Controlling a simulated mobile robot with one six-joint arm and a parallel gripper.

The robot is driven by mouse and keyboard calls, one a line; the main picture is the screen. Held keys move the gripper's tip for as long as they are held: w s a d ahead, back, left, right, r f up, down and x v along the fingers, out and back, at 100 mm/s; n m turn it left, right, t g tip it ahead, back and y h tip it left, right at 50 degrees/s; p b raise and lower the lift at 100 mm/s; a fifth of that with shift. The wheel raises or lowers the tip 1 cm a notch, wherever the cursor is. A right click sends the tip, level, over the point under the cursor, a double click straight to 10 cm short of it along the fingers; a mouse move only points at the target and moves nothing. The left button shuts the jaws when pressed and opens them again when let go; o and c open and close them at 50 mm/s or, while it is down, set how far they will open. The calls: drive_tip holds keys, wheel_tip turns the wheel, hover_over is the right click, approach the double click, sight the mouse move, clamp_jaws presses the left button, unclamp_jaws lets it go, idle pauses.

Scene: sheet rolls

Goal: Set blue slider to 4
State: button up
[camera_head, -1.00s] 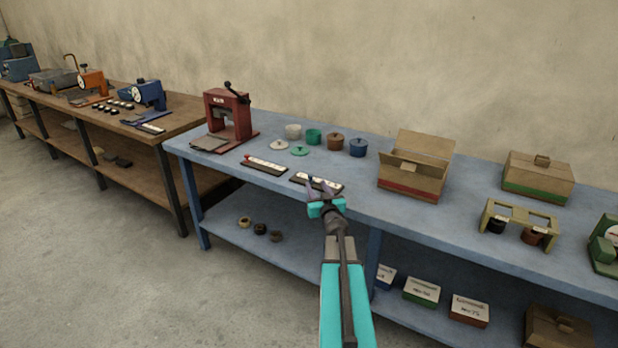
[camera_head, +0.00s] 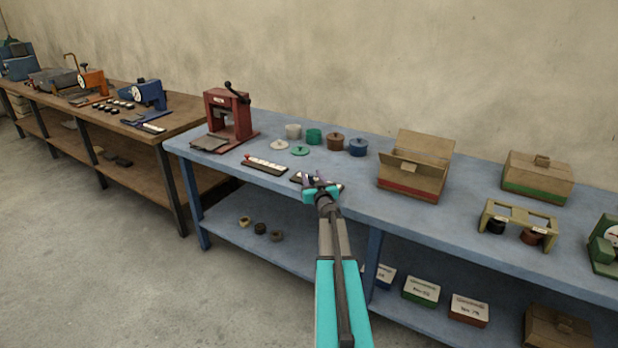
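A dark slider strip with a white scale (camera_head: 335,187) lies near the front edge of the blue table. My gripper (camera_head: 314,178) is over this strip and covers much of it. Its knob, the knob's colour and the scale numbers cannot be made out behind the fingers. The two fingers point at the strip, but the view is too small to show whether they are open or shut on a knob. A second strip with a red knob (camera_head: 249,157) at its left end lies to the left, apart from my gripper.
A red press (camera_head: 228,118) stands at the table's left end. Several small lidded pots, including a blue pot (camera_head: 358,147), stand behind the strips. An open cardboard box (camera_head: 412,178) is to the right. A brown table (camera_head: 110,120) with machines stands at the far left.

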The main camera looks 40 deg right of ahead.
drive_tip(key=shift+w+d, duration=0.25)
drive_tip(key=shift+w, duration=0.15)
clamp_jaws()
drive_tip(key=shift+a, duration=0.1)
